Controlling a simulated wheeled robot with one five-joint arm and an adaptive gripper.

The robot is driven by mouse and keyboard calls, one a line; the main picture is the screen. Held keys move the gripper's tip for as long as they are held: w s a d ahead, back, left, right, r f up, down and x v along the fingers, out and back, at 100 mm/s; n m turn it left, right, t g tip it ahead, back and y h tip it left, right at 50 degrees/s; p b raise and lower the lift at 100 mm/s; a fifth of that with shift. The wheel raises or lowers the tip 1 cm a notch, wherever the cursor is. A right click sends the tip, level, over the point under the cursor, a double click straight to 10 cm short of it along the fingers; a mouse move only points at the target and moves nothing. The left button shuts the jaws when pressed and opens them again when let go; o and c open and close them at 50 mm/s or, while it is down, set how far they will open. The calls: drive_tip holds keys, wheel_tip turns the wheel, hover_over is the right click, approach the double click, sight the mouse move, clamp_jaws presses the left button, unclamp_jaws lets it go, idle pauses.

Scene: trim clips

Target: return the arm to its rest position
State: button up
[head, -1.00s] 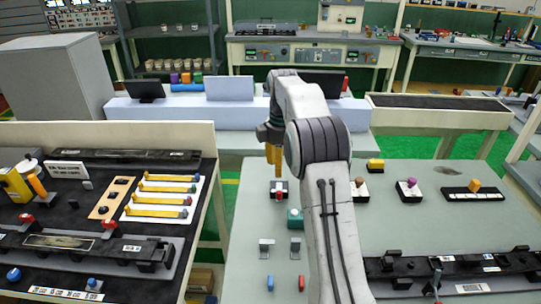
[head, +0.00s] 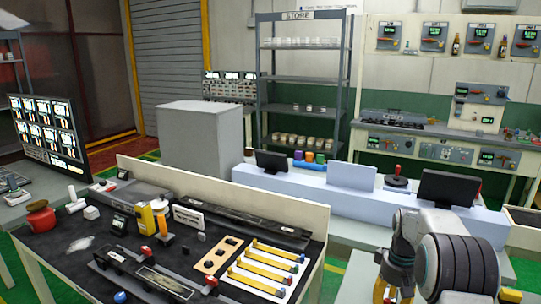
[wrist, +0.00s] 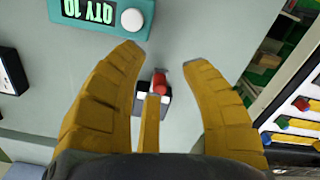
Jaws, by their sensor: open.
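My gripper (wrist: 165,57) is open, its two yellow fingers spread wide apart in the wrist view. Between and beyond them, a small red-topped piece (wrist: 159,84) sits on a black and white base on the grey-green table. A narrow yellow bar (wrist: 151,122) runs between the fingers toward that base; I cannot tell whether it is held or stands free. In the head view my gripper (head: 393,284) hangs at the lower right, beside my dark-banded arm link, with its fingertips near the lower edge.
A teal counter marked QTY (wrist: 100,14) lies just beyond the fingertips. The black-topped bench (head: 75,240) with yellow clips (head: 262,268) and a raised back panel is left of my arm. A pale blue ledge with screens (head: 352,176) stands behind. A grey cabinet (head: 200,145) is farther back.

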drive_tip(key=s+a+m, duration=0.1)
drive_tip(key=s, duration=0.1)
drive_tip(key=s+a+m, duration=0.1)
drive_tip(key=s, duration=0.2)
drive_tip(key=s+a, duration=0.1)
drive_tip(key=s, duration=0.2)
drive_tip(key=shift+s+r+m+g, duration=0.25)
drive_tip(key=shift+m+g, duration=0.05)
drive_tip(key=shift+m, duration=0.1)
drive_tip(key=s+a+r+t, duration=0.1)
drive_tip(key=s+a+r, duration=0.2)
drive_tip(key=s, duration=0.4)
drive_tip(key=s+a+r+n+t, duration=0.1)
drive_tip(key=s+a+r+t, duration=0.1)
drive_tip(key=s, duration=0.4)
drive_tip(key=s+a+r+n+t, duration=0.1)
drive_tip(key=s+a+r+t, duration=0.1)
drive_tip(key=s+a+r, duration=0.3)
drive_tip(key=shift+s+r, duration=0.65)
drive_tip(key=shift+s, duration=0.65)
